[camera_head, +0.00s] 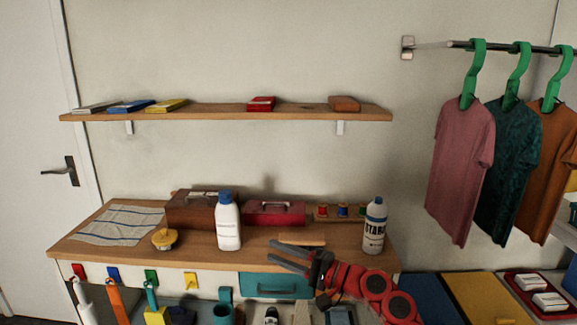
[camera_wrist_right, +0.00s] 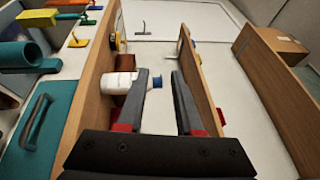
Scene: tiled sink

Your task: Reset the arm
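My right arm (camera_head: 350,280), red and black, comes in from the lower right in the head view. Its gripper (camera_head: 270,254) points left over the front part of the wooden counter, with its two dark fingers apart and nothing between them. In the right wrist view the two fingers (camera_wrist_right: 158,75) also stand apart. A white bottle with a blue cap (camera_wrist_right: 122,83) shows beyond them, partly hidden by one finger. My left arm and gripper are not in the head view.
The wooden counter (camera_head: 195,243) holds a white bottle (camera_head: 228,225), a starch bottle (camera_head: 374,228), a brown box (camera_head: 192,212), a red box (camera_head: 277,214) and a striped cloth (camera_head: 118,224). A wall shelf (camera_head: 220,113) is above. Shirts (camera_head: 460,165) hang at right.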

